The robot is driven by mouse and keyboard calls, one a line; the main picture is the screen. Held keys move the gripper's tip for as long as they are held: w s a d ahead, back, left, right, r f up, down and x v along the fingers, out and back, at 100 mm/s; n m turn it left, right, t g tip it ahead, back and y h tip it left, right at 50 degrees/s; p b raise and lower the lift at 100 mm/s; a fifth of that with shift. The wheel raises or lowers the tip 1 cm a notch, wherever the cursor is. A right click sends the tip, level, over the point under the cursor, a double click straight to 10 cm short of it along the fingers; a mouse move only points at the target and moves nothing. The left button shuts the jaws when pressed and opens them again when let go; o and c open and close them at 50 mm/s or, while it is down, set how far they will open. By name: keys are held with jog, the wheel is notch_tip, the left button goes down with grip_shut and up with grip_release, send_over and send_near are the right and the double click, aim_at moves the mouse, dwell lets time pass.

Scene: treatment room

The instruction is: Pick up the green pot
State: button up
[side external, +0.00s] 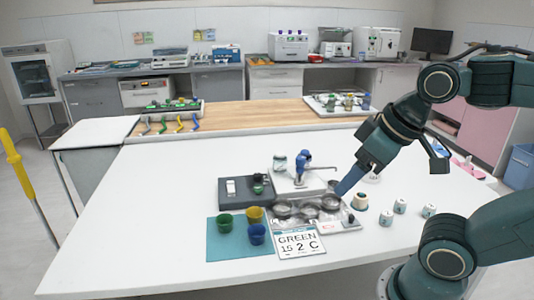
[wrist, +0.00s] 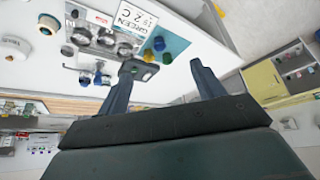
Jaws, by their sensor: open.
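The green pot (side external: 225,223) stands upright on a teal mat (side external: 222,250) at the front left of the white table. A yellow pot (side external: 254,215) and a blue pot (side external: 257,234) stand to its right on the mat. In the wrist view the green pot (wrist: 167,58) looks small and lies beyond my fingers. My gripper (side external: 346,187) is open and empty, above the table to the right of the mat and apart from the pots. Both fingers of my gripper (wrist: 164,65) show in the wrist view with a wide gap.
Metal dishes (side external: 308,211), a dark box (side external: 232,196) and a blue-topped device (side external: 303,160) stand behind. Several small white jars (side external: 386,217) stand at right. The table's left side is clear.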

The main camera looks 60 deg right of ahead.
dwell(0.3)
jog(key=w+f+n+g+y, duration=0.15)
jog(key=w+n, duration=0.35)
jog(key=w, duration=1.1)
jog(key=w+d+f+n+y, duration=0.1)
jog(key=w+d+f+n, duration=0.2)
jog(key=w+f, duration=0.9)
jog(key=shift+w+d+f+n+g+y, duration=0.35)
jog(key=shift+w+d, duration=0.2)
jog(key=shift+w, duration=0.5)
jog(key=shift+x, duration=4.25)
jog(key=shift+f, duration=0.1)
